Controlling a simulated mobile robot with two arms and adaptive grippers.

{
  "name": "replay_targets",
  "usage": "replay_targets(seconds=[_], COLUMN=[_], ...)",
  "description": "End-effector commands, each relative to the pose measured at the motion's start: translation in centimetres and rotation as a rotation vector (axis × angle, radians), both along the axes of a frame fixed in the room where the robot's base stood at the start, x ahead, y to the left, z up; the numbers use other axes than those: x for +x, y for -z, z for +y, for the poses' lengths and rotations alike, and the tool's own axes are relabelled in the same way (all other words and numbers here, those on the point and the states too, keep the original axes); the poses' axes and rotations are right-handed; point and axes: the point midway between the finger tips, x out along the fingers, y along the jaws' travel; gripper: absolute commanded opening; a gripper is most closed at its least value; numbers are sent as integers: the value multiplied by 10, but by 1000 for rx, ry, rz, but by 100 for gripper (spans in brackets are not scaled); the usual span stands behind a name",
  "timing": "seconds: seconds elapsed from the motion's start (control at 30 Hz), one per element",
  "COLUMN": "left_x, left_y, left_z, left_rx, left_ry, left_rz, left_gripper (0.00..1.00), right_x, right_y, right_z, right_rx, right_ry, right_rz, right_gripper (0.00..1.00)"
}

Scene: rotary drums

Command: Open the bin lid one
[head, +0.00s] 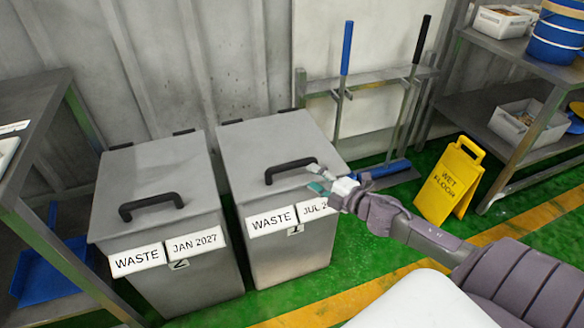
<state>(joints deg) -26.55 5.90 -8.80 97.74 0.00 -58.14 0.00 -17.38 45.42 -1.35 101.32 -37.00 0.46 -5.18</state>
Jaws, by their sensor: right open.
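Two grey waste bins stand side by side against the wall. Bin one (292,262), labelled WASTE with a "1" tag, is the right one. Its lid (262,143) is shut and has a black handle (290,166) near the front edge. My right gripper (318,179) is open and empty at the front right of this lid, close to the right end of the handle. I cannot tell whether it touches the lid. It covers part of the date label. My left gripper is not in view.
Bin two (196,281), with its lid shut, stands to the left. A yellow wet floor sign (449,180) stands on the green floor at right. A metal shelf (497,147) is at far right, and a metal table (38,100) is at left. Cleaning tools (346,50) hang behind.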

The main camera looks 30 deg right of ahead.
Motion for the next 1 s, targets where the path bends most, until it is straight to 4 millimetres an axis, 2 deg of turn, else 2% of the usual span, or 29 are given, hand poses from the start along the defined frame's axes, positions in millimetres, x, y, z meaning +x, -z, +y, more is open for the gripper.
replay_targets(seconds=[0.03,0.3,0.5,0.7,1.0], left_x=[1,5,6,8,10], left_y=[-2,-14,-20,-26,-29], left_z=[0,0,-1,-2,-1], left_rx=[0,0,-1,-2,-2], left_ry=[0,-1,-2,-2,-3], left_rz=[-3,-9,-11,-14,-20], left_gripper=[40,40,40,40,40], right_x=[10,54,79,92,93], right_y=[1,9,14,17,17], right_z=[1,8,12,15,15], right_rx=[-2,0,0,1,0], right_ry=[1,2,2,2,2], right_rz=[-4,-3,-2,0,1], right_gripper=[50,50,50,50,50])
